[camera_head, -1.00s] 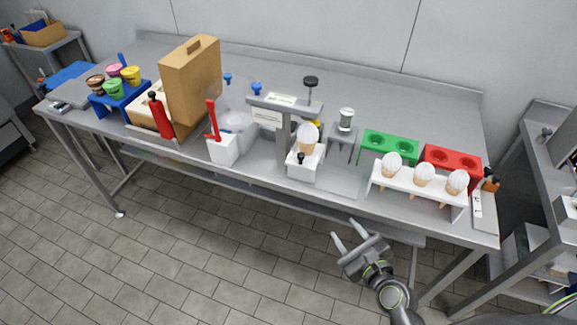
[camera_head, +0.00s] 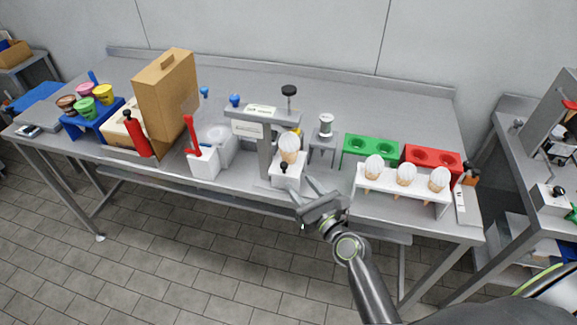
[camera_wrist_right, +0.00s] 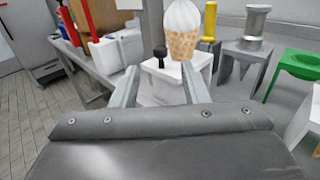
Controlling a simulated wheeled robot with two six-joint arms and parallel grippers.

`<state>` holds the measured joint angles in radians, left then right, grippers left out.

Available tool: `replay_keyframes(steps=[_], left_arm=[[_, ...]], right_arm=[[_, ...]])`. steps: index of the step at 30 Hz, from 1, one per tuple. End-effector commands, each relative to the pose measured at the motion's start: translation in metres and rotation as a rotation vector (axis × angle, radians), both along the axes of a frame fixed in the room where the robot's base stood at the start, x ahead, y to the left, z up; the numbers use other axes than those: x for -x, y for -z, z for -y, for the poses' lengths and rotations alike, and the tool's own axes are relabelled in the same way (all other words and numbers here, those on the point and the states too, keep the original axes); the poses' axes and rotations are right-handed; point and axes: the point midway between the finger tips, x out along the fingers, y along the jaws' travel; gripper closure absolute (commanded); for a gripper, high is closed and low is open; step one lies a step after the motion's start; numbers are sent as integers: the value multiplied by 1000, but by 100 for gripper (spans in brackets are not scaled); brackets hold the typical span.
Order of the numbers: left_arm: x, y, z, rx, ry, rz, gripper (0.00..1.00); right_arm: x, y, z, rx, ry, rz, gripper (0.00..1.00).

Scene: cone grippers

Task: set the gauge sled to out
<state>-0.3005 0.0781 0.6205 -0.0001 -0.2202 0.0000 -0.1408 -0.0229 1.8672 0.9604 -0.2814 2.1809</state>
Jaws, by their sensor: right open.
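The gauge sled (camera_head: 287,176) is a white block with a black knob (camera_head: 284,167) on its front, under the grey gauge stand (camera_head: 265,150). A cone with a white top (camera_head: 289,150) stands upright on it. My right gripper (camera_head: 304,189) is open and empty, just in front and slightly right of the sled. In the right wrist view the sled (camera_wrist_right: 180,83) and its knob (camera_wrist_right: 160,52) show ahead between the two fingers, apart from them. The cone (camera_wrist_right: 182,30) is above, partly cut off by the frame. My left gripper is not in view.
A white rack (camera_head: 400,188) with several cones stands right of the sled, before green (camera_head: 370,147) and red (camera_head: 432,158) holders. A small grey stand with a metal cylinder (camera_head: 326,125) is behind. A white box with a red handle (camera_head: 203,165) stands left. The front table edge is close.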

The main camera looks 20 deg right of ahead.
Motion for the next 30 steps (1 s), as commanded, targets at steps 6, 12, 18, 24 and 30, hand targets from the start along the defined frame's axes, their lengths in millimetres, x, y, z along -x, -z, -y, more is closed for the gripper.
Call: replay_keyframes(steps=[6,12,18,24,30], left_arm=[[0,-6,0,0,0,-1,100],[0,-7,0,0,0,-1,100],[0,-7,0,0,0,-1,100],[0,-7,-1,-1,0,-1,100],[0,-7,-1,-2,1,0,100]], right_arm=[[-40,-1,-8,1,-1,1,59],[-62,0,-12,1,0,0,59],[-69,0,-13,2,0,0,59],[-69,0,-13,2,1,0,59],[-69,0,-13,2,1,0,82]])
